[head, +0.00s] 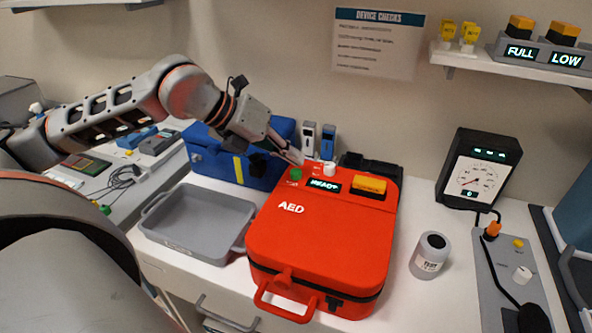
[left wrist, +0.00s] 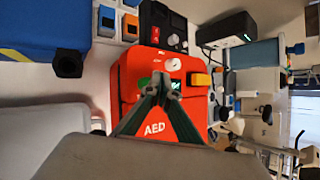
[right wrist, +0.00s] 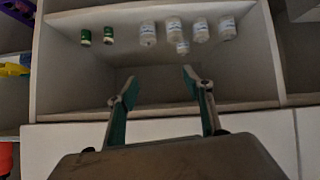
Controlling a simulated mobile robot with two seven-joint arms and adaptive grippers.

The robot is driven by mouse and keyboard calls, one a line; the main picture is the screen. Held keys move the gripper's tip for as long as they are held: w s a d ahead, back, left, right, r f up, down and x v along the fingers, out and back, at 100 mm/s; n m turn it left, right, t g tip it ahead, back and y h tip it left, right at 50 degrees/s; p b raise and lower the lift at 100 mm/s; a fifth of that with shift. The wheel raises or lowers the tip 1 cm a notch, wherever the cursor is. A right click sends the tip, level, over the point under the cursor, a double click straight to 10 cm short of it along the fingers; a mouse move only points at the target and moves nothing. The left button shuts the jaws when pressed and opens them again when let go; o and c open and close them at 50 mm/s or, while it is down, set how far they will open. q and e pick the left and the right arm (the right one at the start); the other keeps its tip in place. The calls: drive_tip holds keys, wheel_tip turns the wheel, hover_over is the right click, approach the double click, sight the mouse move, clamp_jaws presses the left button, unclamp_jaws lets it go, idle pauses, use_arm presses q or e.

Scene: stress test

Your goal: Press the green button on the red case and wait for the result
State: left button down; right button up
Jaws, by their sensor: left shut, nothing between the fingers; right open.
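The red AED case (head: 322,245) lies on the white counter. Its green button (head: 296,173) is at the top left of its face, beside a lit display (head: 324,185) that appears to read READY. A white knob (head: 328,168) and an orange block (head: 369,186) are also on it. My left gripper (head: 297,157) is shut and empty, its tips just behind and above the green button; I cannot tell whether they touch the case. In the left wrist view the shut fingers (left wrist: 168,86) hide part of the panel. My right gripper (right wrist: 160,76) is open and empty, facing a shelf.
A grey tray (head: 178,247) and a blue case (head: 225,168) stand left of the red case. A grey canister (head: 430,257) and a gauge device (head: 478,172) stand right. Several small bottles (right wrist: 173,33) stand on the shelf before my right gripper.

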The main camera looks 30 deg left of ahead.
use_arm(q)
drive_tip(key=shift+f, duration=0.15)
use_arm(e)
drive_tip(key=shift+f, duration=0.15)
use_arm(q)
drive_tip(key=shift+f+b, duration=0.15)
drive_tip(key=shift+b, duration=0.2)
drive_tip(key=shift+f, duration=0.1)
use_arm(e)
drive_tip(key=shift+s+f, duration=0.2)
drive_tip(key=shift+f, duration=0.4)
use_arm(q)
drive_tip(key=shift+f+b, duration=0.5)
drive_tip(key=shift+b, duration=0.35)
use_arm(e)
drive_tip(key=shift+s+f, duration=0.35)
drive_tip(key=shift+f, duration=0.55)
drive_tip(key=shift+r, duration=0.1)
use_arm(q)
drive_tip(key=shift+r+p, duration=0.5)
drive_tip(key=shift+r, duration=0.45)
use_arm(e)
drive_tip(key=shift+w+r, duration=0.3)
drive_tip(key=shift+r, duration=0.35)
